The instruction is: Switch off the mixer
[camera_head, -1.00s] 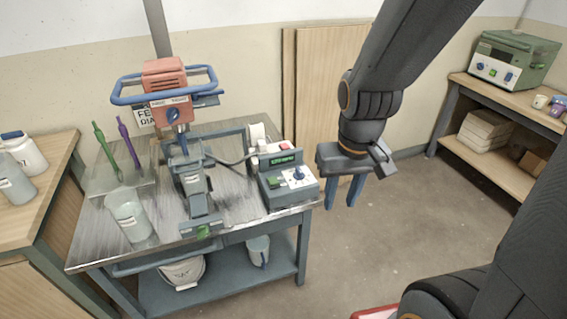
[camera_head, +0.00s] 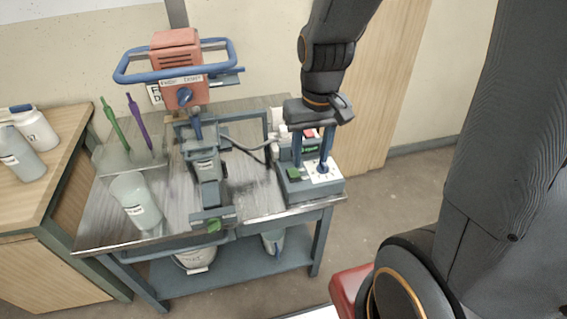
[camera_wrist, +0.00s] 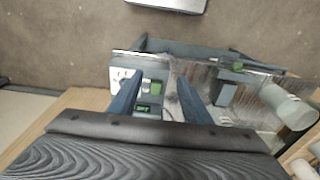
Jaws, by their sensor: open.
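The mixer (camera_head: 176,62), an orange-red motor head with a blue loop handle and a blue knob, stands over the steel-topped bench. A grey control box (camera_head: 318,188) sits at the bench's right end. It has a green button (camera_head: 294,173), a red button (camera_head: 310,133), a green-lit display (camera_head: 309,149) and a white dial plate with a dark knob (camera_head: 323,168). My gripper (camera_head: 311,162) is open and empty, pointing down over the box, its fingers partly covering the panel. In the wrist view, the green button (camera_wrist: 152,85) and display (camera_wrist: 144,108) show between the fingers (camera_wrist: 159,82).
A clear labelled beaker (camera_head: 136,200) and green and purple tools (camera_head: 138,122) stand at the bench's left. A clamp stand (camera_head: 205,170) is under the mixer, with a cable to its right. Buckets sit on the lower shelf.

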